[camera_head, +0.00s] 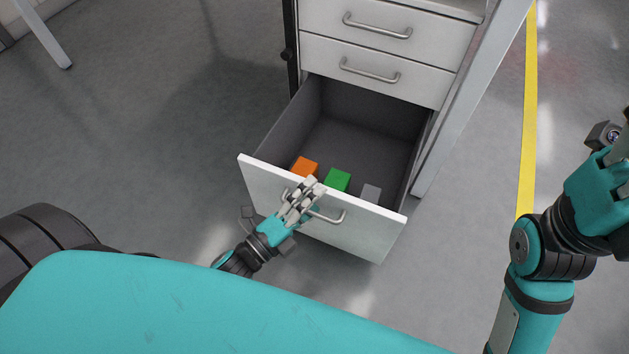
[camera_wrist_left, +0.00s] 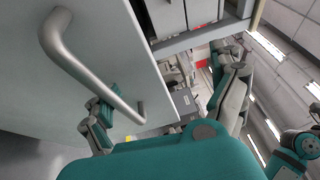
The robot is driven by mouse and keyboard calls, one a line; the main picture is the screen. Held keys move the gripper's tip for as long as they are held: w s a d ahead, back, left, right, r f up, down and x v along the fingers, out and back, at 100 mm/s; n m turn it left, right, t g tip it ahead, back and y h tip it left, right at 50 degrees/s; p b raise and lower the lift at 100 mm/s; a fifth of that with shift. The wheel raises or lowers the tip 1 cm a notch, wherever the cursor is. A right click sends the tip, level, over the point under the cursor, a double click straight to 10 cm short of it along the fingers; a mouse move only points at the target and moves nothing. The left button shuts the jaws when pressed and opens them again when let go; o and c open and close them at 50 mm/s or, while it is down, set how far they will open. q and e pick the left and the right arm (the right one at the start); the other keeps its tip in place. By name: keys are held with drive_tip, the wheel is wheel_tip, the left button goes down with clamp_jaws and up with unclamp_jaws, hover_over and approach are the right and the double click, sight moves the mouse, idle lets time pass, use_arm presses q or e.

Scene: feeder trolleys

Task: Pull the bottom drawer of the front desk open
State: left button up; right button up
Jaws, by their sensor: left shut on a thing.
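The bottom drawer (camera_head: 320,220) of the white desk stands pulled far out, and its dark grey inside shows. My left gripper (camera_head: 303,196) is at the drawer's front, shut on its handle (camera_head: 328,216), on the left part of the bar. The handle also shows large in the left wrist view (camera_wrist_left: 85,75), with the fingers (camera_wrist_left: 100,120) around it. Inside the drawer, near its front, lie an orange block (camera_head: 305,166), a green block (camera_head: 337,180) and a grey block (camera_head: 371,193).
Two closed drawers, the upper (camera_head: 390,28) and the middle (camera_head: 375,70), sit above the open one. A desk leg (camera_head: 470,100) stands to the right of the drawers. A yellow floor line (camera_head: 527,120) runs further right. The grey floor at left is clear.

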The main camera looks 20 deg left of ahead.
use_arm(q)
drive_tip(key=shift+w+r, duration=0.1)
drive_tip(key=shift+r, duration=0.45)
drive_tip(key=shift+c, duration=0.5)
drive_tip(key=shift+f+v, duration=0.15)
drive_tip(key=shift+v, duration=1)
drive_tip(key=shift+f+v, duration=0.2)
drive_tip(key=shift+v, duration=0.95)
drive_tip(key=shift+f+v, duration=0.15)
drive_tip(key=shift+v, duration=0.95)
drive_tip(key=c, duration=0.4)
drive_tip(key=shift+s+a, duration=0.35)
drive_tip(key=shift+s, duration=0.2)
drive_tip(key=shift+c, duration=1.2)
drive_tip(key=f+v, duration=0.2)
drive_tip(key=v, duration=1)
drive_tip(key=shift+c, duration=1.3)
